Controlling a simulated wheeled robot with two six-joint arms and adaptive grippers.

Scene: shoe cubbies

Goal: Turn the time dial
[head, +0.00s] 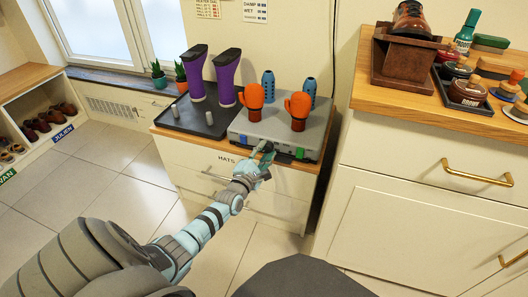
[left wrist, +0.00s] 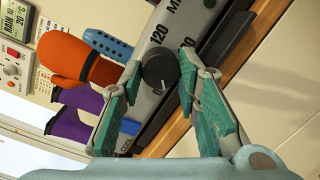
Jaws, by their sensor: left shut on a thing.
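The time dial (left wrist: 159,70) is a dark round knob on the front of the grey dryer box (head: 290,130). In the left wrist view it sits between my fingertips, beside the printed "120". A light pointer mark on it faces the lower part of the scale, near a partly covered "0". My left gripper (left wrist: 160,68) is shut on the dial, with one green-padded finger on each side. In the head view the left gripper (head: 263,152) reaches the box's front and hides the dial. My right gripper is not in view.
Orange mittens (head: 298,108) stand on the box with blue perforated posts behind. Purple boots (head: 227,75) stand on a dark tray (head: 197,118) to the left. A blue button (left wrist: 130,127) is beside a finger. A taller cabinet (head: 425,165) with shoe-care items is at right.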

